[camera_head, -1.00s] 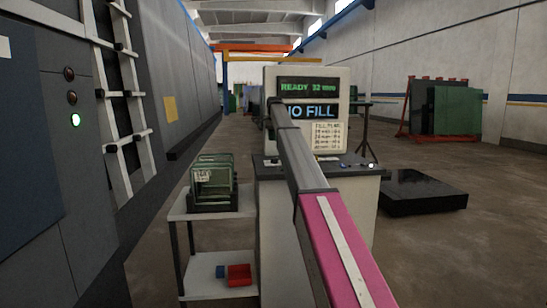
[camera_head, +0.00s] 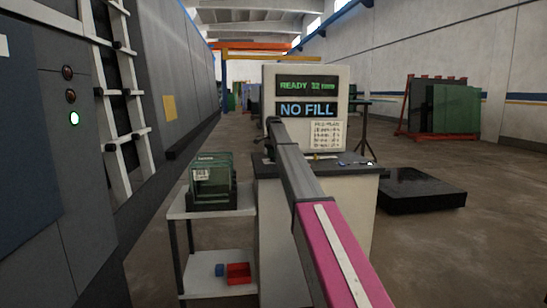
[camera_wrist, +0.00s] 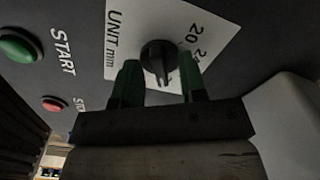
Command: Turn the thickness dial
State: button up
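The thickness dial (camera_wrist: 158,58) is a black knob with a pointer, on a white label plate (camera_wrist: 128,25) marked "UNIT mm", "20" and "24"; another number is partly hidden. I cannot tell how deep the fingertips reach. In the head view the white control console (camera_head: 354,85) reads "READY", probably "32 mm", and "NO FILL". My arm crosses in front of it, and dial and gripper cannot be made out there.
In the wrist view a green START button (camera_wrist: 18,45) and a red button (camera_wrist: 53,104) sit left of the dial. In the head view a cart (camera_head: 180,205) with green glass panes (camera_head: 212,180) stands left of the console. A black slab (camera_head: 425,190) lies to its right.

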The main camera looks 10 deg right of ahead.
grip_shut()
jog(key=shift+n, duration=0.3)
jog(key=n, duration=0.3)
jog(key=shift+n, duration=2)
grip_release()
